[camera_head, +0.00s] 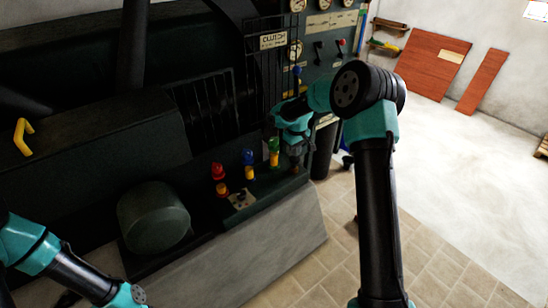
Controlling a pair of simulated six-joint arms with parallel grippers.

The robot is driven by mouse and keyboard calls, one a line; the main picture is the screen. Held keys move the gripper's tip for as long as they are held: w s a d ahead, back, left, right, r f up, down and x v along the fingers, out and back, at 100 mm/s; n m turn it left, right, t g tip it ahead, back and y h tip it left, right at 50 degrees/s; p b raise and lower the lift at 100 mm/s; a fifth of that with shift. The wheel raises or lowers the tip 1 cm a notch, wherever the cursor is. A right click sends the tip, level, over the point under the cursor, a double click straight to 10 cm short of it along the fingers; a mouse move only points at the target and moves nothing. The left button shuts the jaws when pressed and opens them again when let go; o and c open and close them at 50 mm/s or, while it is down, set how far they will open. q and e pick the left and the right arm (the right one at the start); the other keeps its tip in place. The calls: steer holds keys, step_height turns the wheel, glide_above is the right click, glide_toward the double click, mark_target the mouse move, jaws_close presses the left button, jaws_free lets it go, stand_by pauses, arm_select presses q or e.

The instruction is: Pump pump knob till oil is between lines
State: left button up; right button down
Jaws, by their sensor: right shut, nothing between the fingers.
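My right gripper (297,158) points down over the right end of the dark machine's ledge, with its fingers shut and empty. Just left of it stands a green-and-yellow upright piece (274,151). Further left are a blue-topped piece with a yellow base (249,160) and a red-topped piece with an orange base (218,172). I cannot tell which part is the pump knob; it may be hidden at the gripper. Oil level and lines are too small to make out. My left arm is at the lower left; its gripper is out of view.
A small plate with a lever (241,199) sits on the ledge. A round dark housing (153,217) stands left of it. A "CLUTCH" sign (273,41) and gauges (295,50) are above. Tiled floor (430,250) is clear at the right.

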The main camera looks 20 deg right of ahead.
steer(key=shift+f, duration=2.1)
steer(key=shift+r, duration=2.35)
steer(key=shift+r, duration=2.5)
steer(key=shift+f, duration=0.1)
